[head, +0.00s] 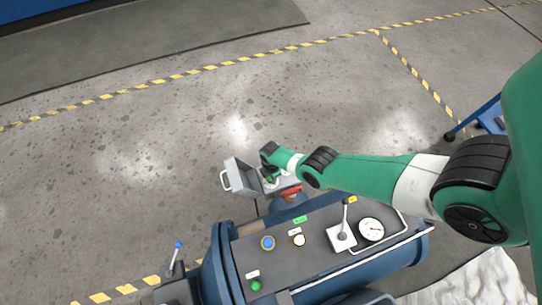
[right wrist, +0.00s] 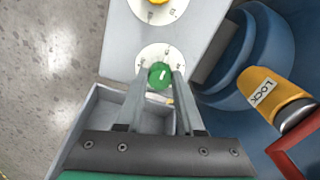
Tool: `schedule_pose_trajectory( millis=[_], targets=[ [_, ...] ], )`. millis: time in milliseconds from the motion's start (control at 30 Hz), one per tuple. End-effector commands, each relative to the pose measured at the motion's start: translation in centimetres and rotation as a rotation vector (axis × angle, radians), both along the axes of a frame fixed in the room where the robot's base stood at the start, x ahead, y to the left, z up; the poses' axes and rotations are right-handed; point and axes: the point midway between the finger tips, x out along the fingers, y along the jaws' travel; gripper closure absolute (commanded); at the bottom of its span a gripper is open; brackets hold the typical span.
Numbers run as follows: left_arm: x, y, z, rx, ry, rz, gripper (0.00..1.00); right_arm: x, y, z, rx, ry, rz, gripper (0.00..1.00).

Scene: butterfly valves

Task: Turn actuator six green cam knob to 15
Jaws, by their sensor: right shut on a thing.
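The green cam knob (right wrist: 159,74) sits on a white round dial (right wrist: 152,53) with small marks that are too blurred to read. The knob carries a pale pointer line, tilted slightly right of straight up in the right wrist view. My right gripper (right wrist: 160,80) has its two fingers on either side of the knob and is shut on it. In the head view my right gripper (head: 270,180) reaches into the grey actuator box (head: 241,168), which has its lid open; the knob is hardly visible there. My left gripper is not in view.
A yellow knob (right wrist: 158,2) on a second dial lies beyond the green one. A blue console (head: 325,225) with buttons, a lever and a gauge (head: 371,229) stands below my right arm.

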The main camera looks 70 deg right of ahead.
Motion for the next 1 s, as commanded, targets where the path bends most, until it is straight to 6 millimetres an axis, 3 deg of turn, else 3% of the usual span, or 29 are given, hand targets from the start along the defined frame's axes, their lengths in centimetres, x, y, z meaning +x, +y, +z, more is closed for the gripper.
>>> schedule_pose_trajectory(
  millis=[300,333,500,833,1000],
  targets=[
    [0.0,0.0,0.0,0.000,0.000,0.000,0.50,-0.1,0.0,-0.1,-0.001,0.001,0.004,1.00],
    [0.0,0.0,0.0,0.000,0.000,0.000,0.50,-0.1,0.0,-0.1,-0.001,0.001,0.004,0.62],
    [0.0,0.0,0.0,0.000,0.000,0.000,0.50,0.0,0.0,-0.1,-0.001,0.001,0.003,0.34],
    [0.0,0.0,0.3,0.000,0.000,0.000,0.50,0.0,0.0,0.3,0.000,0.000,0.002,0.34],
    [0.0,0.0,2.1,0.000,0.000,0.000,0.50,0.0,0.0,2.1,0.000,0.000,0.002,0.34]
  ],
)
